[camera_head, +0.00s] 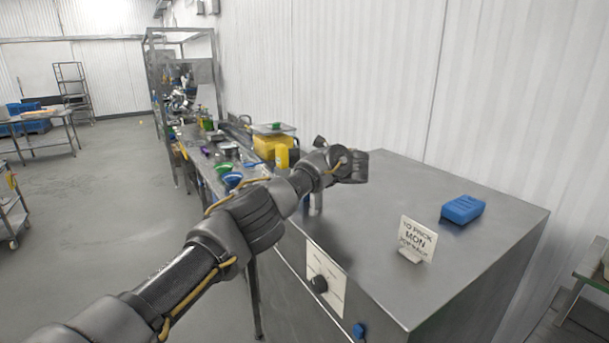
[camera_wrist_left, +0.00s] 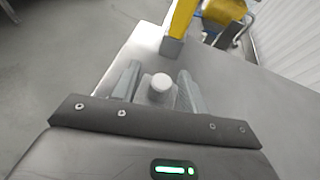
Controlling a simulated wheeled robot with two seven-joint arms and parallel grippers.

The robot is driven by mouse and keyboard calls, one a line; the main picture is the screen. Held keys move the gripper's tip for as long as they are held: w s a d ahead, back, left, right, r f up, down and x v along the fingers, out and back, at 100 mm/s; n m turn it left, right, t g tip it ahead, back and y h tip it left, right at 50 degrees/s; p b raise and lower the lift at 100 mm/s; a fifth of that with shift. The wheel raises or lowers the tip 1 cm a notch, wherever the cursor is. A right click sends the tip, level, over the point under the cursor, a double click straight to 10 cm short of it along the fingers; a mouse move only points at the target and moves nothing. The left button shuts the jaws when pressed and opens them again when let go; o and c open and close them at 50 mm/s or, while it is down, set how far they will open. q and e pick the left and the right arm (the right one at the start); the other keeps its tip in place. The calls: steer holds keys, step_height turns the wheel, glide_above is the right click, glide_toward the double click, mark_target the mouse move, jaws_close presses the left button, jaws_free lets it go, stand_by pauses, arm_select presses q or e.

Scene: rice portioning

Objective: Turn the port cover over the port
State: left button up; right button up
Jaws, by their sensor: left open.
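My left arm reaches in from the left in the head view, with its wrist over the near left part of a steel cabinet top (camera_head: 385,190). The fingers of my left gripper (camera_wrist_left: 159,70) are open in the left wrist view. A short pale round knob (camera_wrist_left: 161,83) shows between them; I cannot tell whether they touch it. A grey cylinder (camera_head: 315,204) shows below my wrist in the head view. I cannot tell which part is the port cover, and no open port is visible. My right gripper is in neither view.
A blue block (camera_head: 463,209) and a small printed sign (camera_head: 417,239) stand on the cabinet top.

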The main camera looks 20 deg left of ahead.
arm_select(q)
steer(key=shift+s+d+b, duration=0.1)
steer(key=shift+d+b, duration=0.25)
steer(key=shift+d, duration=0.15)
steer(key=b+v, duration=0.4)
steer(key=v, duration=0.5)
steer(key=shift+s+d+r, duration=0.2)
steer(key=shift+d+r, duration=0.05)
steer(key=shift+r, duration=0.1)
